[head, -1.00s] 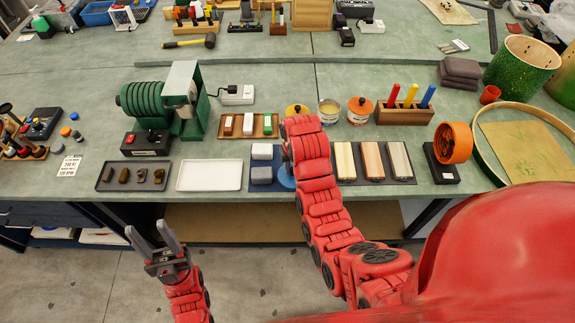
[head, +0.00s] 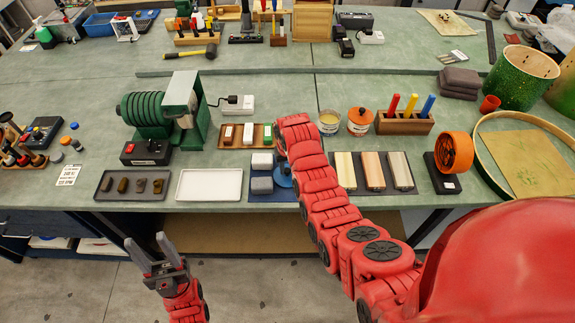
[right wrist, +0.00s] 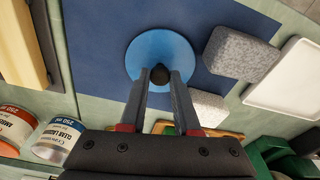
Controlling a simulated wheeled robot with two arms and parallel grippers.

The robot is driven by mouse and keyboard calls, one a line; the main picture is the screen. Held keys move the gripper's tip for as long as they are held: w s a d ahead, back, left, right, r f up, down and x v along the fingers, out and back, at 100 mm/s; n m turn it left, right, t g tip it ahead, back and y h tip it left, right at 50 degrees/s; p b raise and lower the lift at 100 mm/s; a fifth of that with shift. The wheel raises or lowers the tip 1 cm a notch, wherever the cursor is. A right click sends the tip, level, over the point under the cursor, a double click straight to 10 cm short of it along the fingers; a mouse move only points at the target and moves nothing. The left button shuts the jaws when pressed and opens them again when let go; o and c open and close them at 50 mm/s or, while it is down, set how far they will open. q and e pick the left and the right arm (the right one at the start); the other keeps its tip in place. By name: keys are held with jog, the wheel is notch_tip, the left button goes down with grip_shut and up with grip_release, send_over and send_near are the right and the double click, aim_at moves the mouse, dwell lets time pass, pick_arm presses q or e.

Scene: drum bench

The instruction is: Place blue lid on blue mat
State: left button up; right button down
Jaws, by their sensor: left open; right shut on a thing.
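The blue lid (right wrist: 163,52) is a round disc with a dark knob (right wrist: 160,74). In the right wrist view my right gripper (right wrist: 160,80) is shut on the knob. The lid is over the dark blue mat (right wrist: 215,18); whether it touches the mat I cannot tell. In the head view the lid (head: 283,178) shows partly beside the mat's grey blocks, and my right arm hides the right gripper and part of the mat (head: 268,197). My left gripper (head: 147,247) is open and empty in front of the bench edge.
Two grey blocks (head: 262,161) stand on the mat's left part. A white tray (head: 209,185) lies left of it. A dark mat with pale wooden bars (head: 373,170) lies right. Behind are a tray of small blocks (head: 247,135) and two cans (head: 330,121).

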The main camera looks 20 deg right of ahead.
jog(key=shift+f, duration=0.2)
jog(key=c, duration=0.6)
grip_release()
jog(key=shift+c, duration=0.2)
